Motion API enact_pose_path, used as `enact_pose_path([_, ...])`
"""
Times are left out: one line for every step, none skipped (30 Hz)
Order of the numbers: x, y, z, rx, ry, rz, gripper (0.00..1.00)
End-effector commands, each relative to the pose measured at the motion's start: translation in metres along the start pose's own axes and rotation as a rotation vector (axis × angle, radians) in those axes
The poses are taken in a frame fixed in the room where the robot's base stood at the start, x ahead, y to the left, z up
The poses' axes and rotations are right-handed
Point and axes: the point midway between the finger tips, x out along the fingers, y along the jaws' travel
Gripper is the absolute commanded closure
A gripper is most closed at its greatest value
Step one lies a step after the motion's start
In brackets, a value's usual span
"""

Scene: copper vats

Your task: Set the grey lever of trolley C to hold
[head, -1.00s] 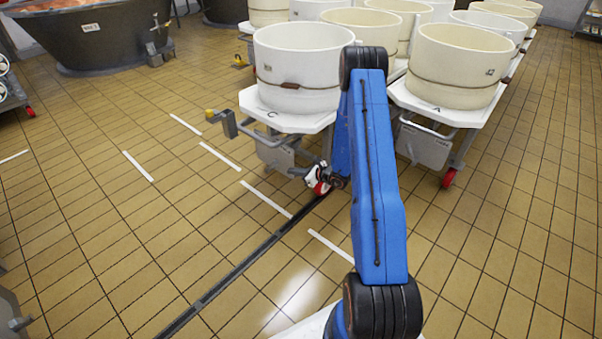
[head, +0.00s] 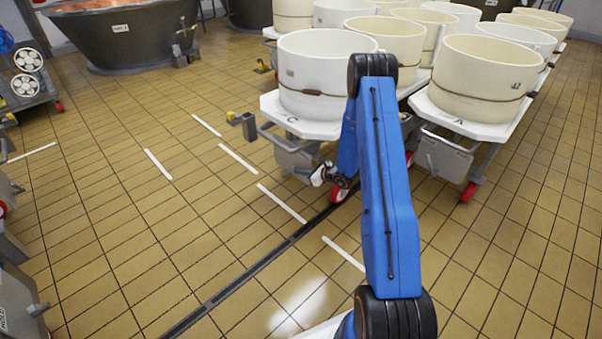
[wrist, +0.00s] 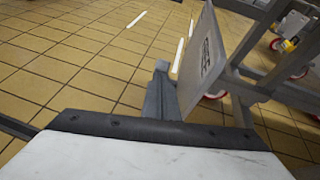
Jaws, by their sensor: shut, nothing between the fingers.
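Trolley C (head: 268,102) has a white top marked C and carries a white vat (head: 310,85). A grey arm with a yellow end (head: 242,122) sticks out at its left corner; I cannot tell whether this is the grey lever or how it is set. My gripper (head: 316,175) is low at the near side of trolley C, left of its red wheel (head: 340,195). In the wrist view my grey fingers (wrist: 161,85) are together with nothing between them. They are close to a grey labelled plate (wrist: 206,55) on a trolley frame; contact cannot be told.
Trolley A (head: 425,106) with a cream vat stands to the right of trolley C. More vats stand behind. A dark copper vat (head: 120,38) is at the back left. Grey equipment (head: 18,290) is at the left edge. The tiled floor in front is clear, with a dark drain channel (head: 245,268).

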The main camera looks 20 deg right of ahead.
Motion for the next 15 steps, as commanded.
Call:
enact_pose_path([0.002, -0.001, 0.005, -0.001, 0.015, 0.004, 1.0])
enact_pose_path([0.003, -0.001, 0.008, -0.001, 0.029, 0.007, 1.0])
enact_pose_path([0.004, -0.001, 0.011, 0.002, 0.049, 0.011, 1.0])
enact_pose_path([0.005, -0.002, 0.013, 0.004, 0.066, 0.013, 1.0])
enact_pose_path([0.006, -0.002, 0.016, 0.007, 0.084, 0.015, 1.0])
enact_pose_path([0.007, -0.002, 0.018, 0.01, 0.108, 0.02, 1.0])
enact_pose_path([0.008, -0.003, 0.02, 0.013, 0.126, 0.022, 1.0])
enact_pose_path([0.009, -0.003, 0.022, 0.016, 0.142, 0.025, 1.0])
enact_pose_path([0.011, -0.004, 0.025, 0.019, 0.165, 0.028, 1.0])
enact_pose_path([0.012, -0.004, 0.027, 0.021, 0.182, 0.031, 1.0])
enact_pose_path([0.013, -0.004, 0.029, 0.023, 0.199, 0.033, 1.0])
enact_pose_path([0.015, -0.005, 0.032, 0.026, 0.218, 0.034, 1.0])
enact_pose_path([0.016, -0.006, 0.034, 0.028, 0.23, 0.034, 1.0])
enact_pose_path([0.017, -0.007, 0.036, 0.029, 0.241, 0.033, 1.0])
enact_pose_path([0.019, -0.008, 0.04, 0.03, 0.25, 0.034, 1.0])
